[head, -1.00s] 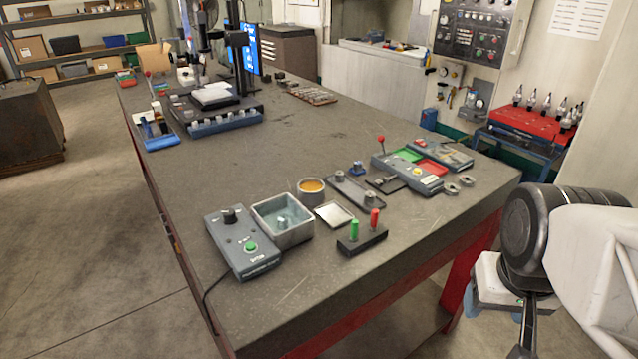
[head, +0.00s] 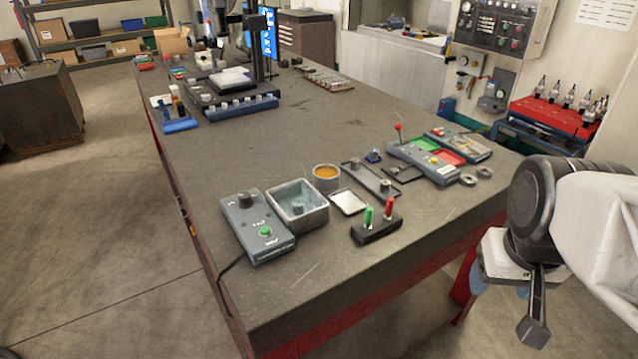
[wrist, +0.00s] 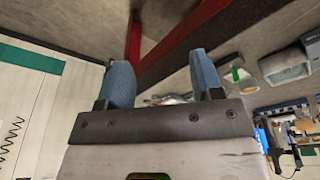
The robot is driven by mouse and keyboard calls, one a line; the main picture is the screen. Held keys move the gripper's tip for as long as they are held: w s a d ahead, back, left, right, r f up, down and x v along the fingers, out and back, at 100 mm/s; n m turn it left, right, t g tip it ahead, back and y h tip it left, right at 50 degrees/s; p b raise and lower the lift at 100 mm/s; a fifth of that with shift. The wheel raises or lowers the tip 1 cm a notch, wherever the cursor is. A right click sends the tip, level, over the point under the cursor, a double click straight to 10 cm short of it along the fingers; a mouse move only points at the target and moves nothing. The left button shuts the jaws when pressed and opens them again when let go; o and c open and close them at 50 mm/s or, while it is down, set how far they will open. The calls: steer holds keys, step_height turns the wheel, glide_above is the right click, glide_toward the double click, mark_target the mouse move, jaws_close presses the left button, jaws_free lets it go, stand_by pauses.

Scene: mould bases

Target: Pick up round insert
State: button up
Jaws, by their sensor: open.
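Small grey cylindrical pieces stand on a long dark base plate (head: 366,179) on the bench; I cannot tell for sure which is the round insert. One cylinder (head: 384,186) is at its near end, another (head: 355,164) at its far end. A similar round piece (head: 298,208) sits inside the grey metal tub (head: 313,221). My gripper (head: 494,284) is at the right, off the bench's near right edge and well apart from these pieces. In the wrist view, its two blue fingers (wrist: 163,75) are spread with nothing between them.
A control box (head: 258,226) with a green button stands left of the tub. A dark block with green and red pegs (head: 376,229) is near the front edge. An orange-filled round cup (head: 326,177) and a pale plate (head: 348,202) are close by. The bench middle (head: 280,130) is clear.

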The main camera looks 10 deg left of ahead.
steer(key=w+a+r+n, duration=0.1)
steer(key=w+a+n, duration=0.5)
steer(key=w, duration=0.5)
steer(key=n+g, duration=0.3)
steer(key=n, duration=0.7)
glide_above(298, 203)
steer(key=d, duration=0.1)
step_height(298, 203, down, 8)
steer(key=shift+w+f, duration=0.1)
steer(key=shift+w+a+f, duration=0.1)
steer(key=shift+a+f, duration=0.1)
steer(key=shift+a, duration=0.35)
steer(key=shift+f, duration=1.25)
steer(key=shift+f, duration=2.65)
